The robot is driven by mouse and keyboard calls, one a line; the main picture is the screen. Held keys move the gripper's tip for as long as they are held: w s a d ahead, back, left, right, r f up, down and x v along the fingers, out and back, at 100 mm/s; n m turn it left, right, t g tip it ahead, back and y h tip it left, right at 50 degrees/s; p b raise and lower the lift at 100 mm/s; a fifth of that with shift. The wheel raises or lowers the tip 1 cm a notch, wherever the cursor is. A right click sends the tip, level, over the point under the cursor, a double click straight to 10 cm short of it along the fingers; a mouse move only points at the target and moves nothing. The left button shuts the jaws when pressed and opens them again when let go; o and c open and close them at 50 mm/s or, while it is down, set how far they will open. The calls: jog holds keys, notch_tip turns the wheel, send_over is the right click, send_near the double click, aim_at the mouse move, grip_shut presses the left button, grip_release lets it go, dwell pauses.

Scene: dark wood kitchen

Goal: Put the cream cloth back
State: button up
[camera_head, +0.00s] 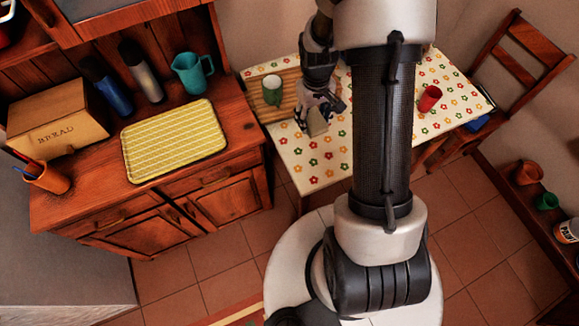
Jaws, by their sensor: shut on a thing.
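My gripper (318,104) is over the left part of the table (312,173) with the flowered covering. It is shut on a small cream-beige piece, the cream cloth (317,124), which shows just below the fingers. The cloth looks small and folded or bunched. I cannot tell whether it touches the table. Part of it is hidden by the gripper.
A green mug (272,90) stands on a wooden board (288,79) left of my gripper. A red cup (429,98) stands right of my arm. The left cabinet holds a yellow tray (174,141), bread box (58,117), bottles and teal jug (192,73).

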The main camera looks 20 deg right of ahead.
aim_at(308, 157)
jog(key=shift+s+a+f, duration=0.15)
jog(key=shift+a, duration=0.05)
notch_tip(308, 157, down, 20)
jog(key=b, duration=0.5)
jog(key=shift+d+r, duration=0.1)
jog(key=shift+r, duration=0.15)
jog(key=shift+f, duration=0.1)
jog(key=shift+f, duration=0.15)
jog(key=o, duration=1.4)
jog(key=shift+r, duration=0.2)
